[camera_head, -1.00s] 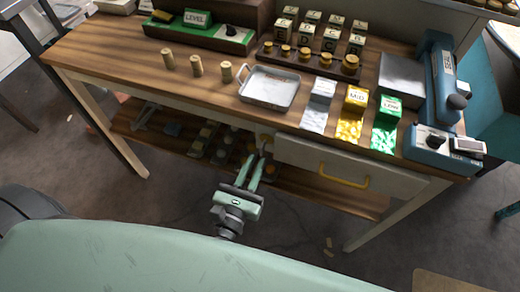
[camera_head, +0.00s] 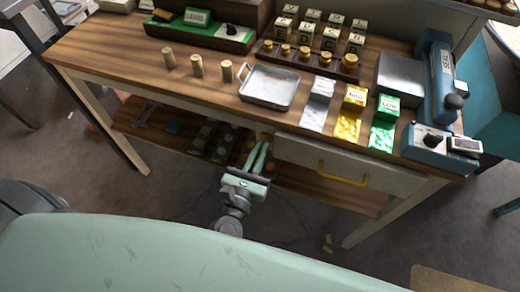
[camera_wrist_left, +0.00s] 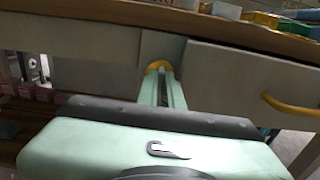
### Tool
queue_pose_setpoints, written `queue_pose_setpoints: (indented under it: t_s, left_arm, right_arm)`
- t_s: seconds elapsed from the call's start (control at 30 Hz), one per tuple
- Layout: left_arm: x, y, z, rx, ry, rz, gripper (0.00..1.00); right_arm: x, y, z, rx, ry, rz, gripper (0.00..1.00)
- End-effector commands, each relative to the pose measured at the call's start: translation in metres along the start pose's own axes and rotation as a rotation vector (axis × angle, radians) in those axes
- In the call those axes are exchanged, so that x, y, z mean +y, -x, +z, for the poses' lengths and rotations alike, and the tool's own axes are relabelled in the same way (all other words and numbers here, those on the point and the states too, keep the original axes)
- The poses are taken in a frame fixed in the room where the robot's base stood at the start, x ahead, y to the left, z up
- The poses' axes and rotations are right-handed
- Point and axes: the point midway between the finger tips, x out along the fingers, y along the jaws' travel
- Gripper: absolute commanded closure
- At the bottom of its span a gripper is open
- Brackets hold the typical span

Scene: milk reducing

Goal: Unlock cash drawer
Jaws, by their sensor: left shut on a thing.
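The cash drawer (camera_head: 300,153) sits under the right part of the worktop, with a yellow bar handle (camera_head: 343,177). Its front looks closed flush in the head view. The drawer front (camera_wrist_left: 230,82) and handle (camera_wrist_left: 290,106) also show in the left wrist view. A yellow rounded knob or key (camera_wrist_left: 158,66) is on the panel just left of the drawer. My left gripper (camera_wrist_left: 162,80) is shut on this yellow piece, its fingers hiding most of it. In the head view the left gripper (camera_head: 262,148) reaches the drawer's left end from below. My right gripper is not in view.
The worktop (camera_head: 190,90) holds a metal tray (camera_head: 270,88), wooden pegs, coloured packets, a blue sealing machine (camera_head: 440,90) and a green level box (camera_head: 200,33). A lower shelf (camera_head: 170,135) with small items lies beneath.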

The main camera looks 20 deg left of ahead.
Motion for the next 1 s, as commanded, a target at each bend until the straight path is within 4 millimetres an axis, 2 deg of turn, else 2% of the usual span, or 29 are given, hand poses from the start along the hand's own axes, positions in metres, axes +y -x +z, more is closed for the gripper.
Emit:
queue_pose_setpoints:
  t_s: [0.37, 1.0]
  left_arm:
    - [0.000, 0.000, 0.002, -0.001, -0.170, 0.001, 1.00]
    - [-0.003, -0.001, 0.002, -0.002, -0.768, 0.002, 1.00]
  right_arm:
    - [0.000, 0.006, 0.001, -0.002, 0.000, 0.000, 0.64]
    - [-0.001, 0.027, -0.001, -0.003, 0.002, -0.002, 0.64]
